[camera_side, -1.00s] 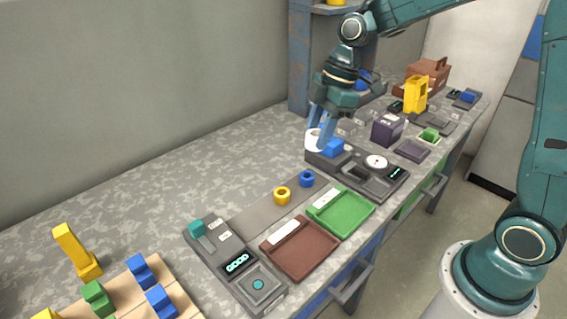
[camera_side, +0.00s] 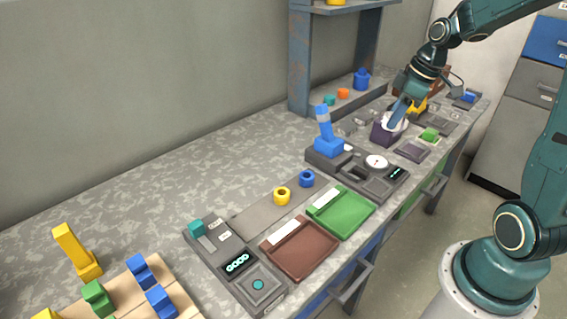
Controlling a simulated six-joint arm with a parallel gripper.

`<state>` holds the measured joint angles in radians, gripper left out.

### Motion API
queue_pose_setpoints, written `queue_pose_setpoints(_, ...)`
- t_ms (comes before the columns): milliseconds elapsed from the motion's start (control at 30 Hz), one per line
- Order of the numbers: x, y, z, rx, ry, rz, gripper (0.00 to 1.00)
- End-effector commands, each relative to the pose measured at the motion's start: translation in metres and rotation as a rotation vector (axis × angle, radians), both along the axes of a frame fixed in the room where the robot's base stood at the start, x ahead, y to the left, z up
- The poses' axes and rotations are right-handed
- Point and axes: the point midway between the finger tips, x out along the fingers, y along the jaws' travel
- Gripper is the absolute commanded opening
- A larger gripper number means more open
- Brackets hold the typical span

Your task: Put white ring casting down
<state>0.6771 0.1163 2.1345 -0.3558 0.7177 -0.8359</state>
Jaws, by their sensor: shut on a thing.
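The white ring casting (camera_side: 394,121) is between the fingers of my gripper (camera_side: 393,120), which is shut on it. The casting is at the top of the dark purple box (camera_side: 386,136) on the right part of the bench. The fingers partly cover the ring. I cannot tell whether the ring touches the box or hangs just above it.
A yellow block (camera_side: 417,105) is close behind my gripper.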

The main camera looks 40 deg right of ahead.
Motion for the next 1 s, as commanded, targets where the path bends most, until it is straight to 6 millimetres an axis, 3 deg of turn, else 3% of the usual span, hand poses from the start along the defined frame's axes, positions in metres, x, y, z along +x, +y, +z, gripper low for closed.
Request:
queue_pose_setpoints(300, -0.004, -0.006, -0.001, 0.0, 0.0, -0.026, 0.13)
queue_pose_setpoints(467, -0.004, -0.005, -0.011, 0.003, 0.002, -0.026, 0.13)
queue_pose_setpoints(1000, -0.005, -0.005, -0.101, 0.004, 0.004, -0.024, 0.13)
